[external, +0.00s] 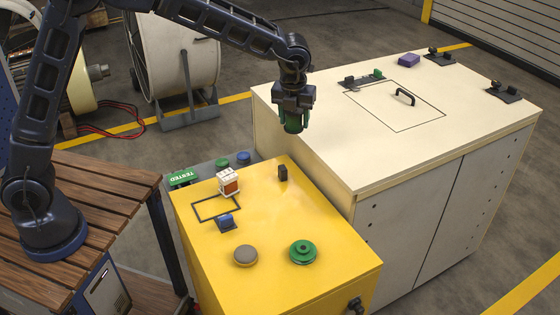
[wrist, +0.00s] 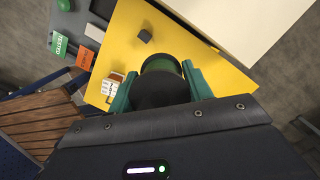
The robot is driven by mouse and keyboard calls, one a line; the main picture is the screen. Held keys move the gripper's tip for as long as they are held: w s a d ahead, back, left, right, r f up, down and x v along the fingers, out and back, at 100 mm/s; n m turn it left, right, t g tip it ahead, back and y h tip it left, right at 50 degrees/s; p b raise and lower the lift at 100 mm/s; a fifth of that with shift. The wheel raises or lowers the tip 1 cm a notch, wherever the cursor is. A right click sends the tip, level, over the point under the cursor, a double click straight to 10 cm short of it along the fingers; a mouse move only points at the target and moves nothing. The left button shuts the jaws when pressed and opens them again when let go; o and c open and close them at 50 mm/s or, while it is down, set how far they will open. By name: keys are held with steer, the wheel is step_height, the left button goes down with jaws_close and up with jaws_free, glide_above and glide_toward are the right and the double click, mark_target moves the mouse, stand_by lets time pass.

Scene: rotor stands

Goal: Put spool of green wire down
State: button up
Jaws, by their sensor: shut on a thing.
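My gripper (external: 293,117) is above the gap between the yellow cabinet (external: 275,215) and the cream cabinet, pointing down. In the wrist view its teal fingers (wrist: 160,76) are shut on a dark, round-ended spool (wrist: 160,92) with a green rim showing at its far edge. I take this to be the spool of green wire. The spool is held in the air, clear of the cabinet tops.
On the yellow top are a green round piece (external: 303,251), a grey-topped button (external: 245,256), a white-and-orange block (external: 228,182), a blue part (external: 225,221) and a small black block (external: 283,173). The cream top (external: 350,150) has bare room at its near side.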

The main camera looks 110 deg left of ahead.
glide_above(276, 204)
step_height(276, 204, down, 2)
steer(key=f, duration=2)
steer(key=shift+d+f, duration=0.25)
steer(key=shift+f, duration=0.1)
steer(key=o, duration=1.1)
